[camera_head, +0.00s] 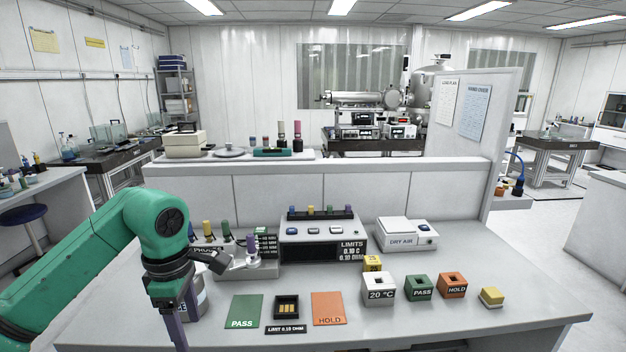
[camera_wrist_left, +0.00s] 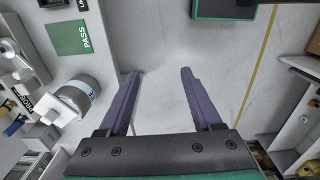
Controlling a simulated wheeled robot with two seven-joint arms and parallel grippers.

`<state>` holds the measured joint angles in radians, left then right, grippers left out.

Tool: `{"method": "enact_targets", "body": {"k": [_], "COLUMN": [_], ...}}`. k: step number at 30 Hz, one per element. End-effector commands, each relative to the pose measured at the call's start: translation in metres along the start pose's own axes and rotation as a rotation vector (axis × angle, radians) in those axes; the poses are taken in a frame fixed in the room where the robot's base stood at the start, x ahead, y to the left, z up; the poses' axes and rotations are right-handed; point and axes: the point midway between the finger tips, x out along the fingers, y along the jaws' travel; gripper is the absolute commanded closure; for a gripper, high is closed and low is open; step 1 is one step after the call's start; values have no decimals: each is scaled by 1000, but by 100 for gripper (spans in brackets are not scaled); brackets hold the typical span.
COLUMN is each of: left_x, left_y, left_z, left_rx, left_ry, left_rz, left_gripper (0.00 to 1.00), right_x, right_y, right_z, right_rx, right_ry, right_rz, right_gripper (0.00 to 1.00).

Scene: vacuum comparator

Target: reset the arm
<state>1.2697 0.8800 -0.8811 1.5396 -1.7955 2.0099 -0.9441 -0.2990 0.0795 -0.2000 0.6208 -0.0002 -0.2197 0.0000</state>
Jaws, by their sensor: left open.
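My left arm (camera_head: 80,245) is green and reaches in from the left of the head view, over the left end of the bench. Its gripper points down near the bench's front left, and one purple finger shows at the bottom of the head view. In the left wrist view the two purple fingers of my left gripper (camera_wrist_left: 157,85) are spread apart with nothing between them. Below them is grey floor. The green PASS mat (camera_head: 244,311) lies to the right of the gripper; it also shows in the left wrist view (camera_wrist_left: 68,38). My right gripper is not in view.
A grey cylinder (camera_wrist_left: 80,95) stands on the bench close to the gripper. The bench (camera_head: 430,325) also holds an orange HOLD mat (camera_head: 328,308), a LIMITS unit (camera_head: 322,240), a DRY AIR device (camera_head: 405,233) and several labelled blocks.

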Motion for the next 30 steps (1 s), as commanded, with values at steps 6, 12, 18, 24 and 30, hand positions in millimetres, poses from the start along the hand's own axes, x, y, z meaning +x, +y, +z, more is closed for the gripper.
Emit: {"method": "enact_targets", "body": {"k": [6, 12, 18, 24, 30], "left_x": [16, 33, 47, 104, 260], "left_y": [4, 9, 29, 105, 124], "left_z": [34, 83, 152, 155, 68], "left_rx": [-28, -113, -416, -1251, -2211], "left_ry": [-164, -416, -876, -1420, -1573], "left_rz": [-39, -114, -307, -672, -903], "left_gripper": [34, 34, 34, 34, 34], "right_x": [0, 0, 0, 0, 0], "right_y": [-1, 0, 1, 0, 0], "right_z": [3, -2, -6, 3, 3], "right_rx": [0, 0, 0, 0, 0], "right_ry": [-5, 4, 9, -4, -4], "right_rz": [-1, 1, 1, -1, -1], "right_gripper": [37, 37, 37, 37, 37]}}
